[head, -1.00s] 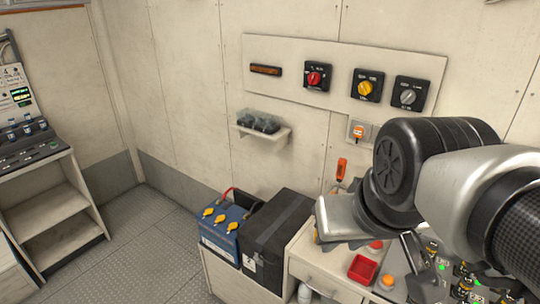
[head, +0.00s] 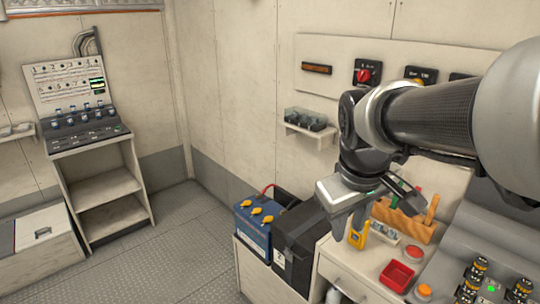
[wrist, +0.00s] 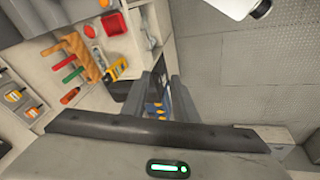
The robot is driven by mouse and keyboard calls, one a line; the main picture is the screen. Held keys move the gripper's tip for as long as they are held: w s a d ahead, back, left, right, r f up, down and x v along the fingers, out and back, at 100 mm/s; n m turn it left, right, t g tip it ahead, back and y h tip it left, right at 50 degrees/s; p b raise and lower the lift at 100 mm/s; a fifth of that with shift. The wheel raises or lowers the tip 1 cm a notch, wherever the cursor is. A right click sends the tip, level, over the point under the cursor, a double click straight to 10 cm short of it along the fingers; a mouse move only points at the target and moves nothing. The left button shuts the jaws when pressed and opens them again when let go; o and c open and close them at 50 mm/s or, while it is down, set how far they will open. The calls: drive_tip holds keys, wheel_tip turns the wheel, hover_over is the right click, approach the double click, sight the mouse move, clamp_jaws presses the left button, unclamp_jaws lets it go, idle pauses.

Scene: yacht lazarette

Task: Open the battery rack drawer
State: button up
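A blue battery (head: 257,226) with yellow caps and a black box (head: 297,245) sit side by side in a low pale rack (head: 257,272). To its right is a pale counter with a drawer front (head: 345,279) bearing a small handle; I cannot tell which front is the battery rack drawer.
On the counter are a yellow tool (head: 358,234), a wooden tool holder (head: 405,222), a red tray (head: 397,276) and a red button (head: 414,252). A white cylinder (head: 333,296) stands by the drawer. The floor (head: 170,250) at left is clear.

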sight(346, 293)
drive_tip(key=w+d+f+n+g+b, duration=0.1)
drive_tip(key=w+d+f+b, duration=0.25)
drive_tip(key=f, duration=0.45)
drive_tip(key=w+d+f+n+g+b, duration=0.1)
drive_tip(key=w+d+f+n+b, duration=0.15)
drive_tip(key=w+f, duration=0.4)
drive_tip(key=w+d+f+n+g+b, duration=0.15)
drive_tip(key=f+b, duration=0.25)
drive_tip(key=f, duration=0.5)
drive_tip(key=shift+m+t, duration=0.45)
drive_tip(key=shift+m, duration=0.05)
drive_tip(key=w+d+f+b, duration=0.1)
drive_tip(key=f, duration=0.4)
drive_tip(key=d+f+b, duration=0.1)
drive_tip(key=f, duration=0.5)
drive_tip(key=w+d+f+b, duration=0.1)
drive_tip(key=f+b, duration=0.1)
drive_tip(key=f, duration=0.3)
drive_tip(key=shift+w+f, duration=0.35)
clamp_jaws()
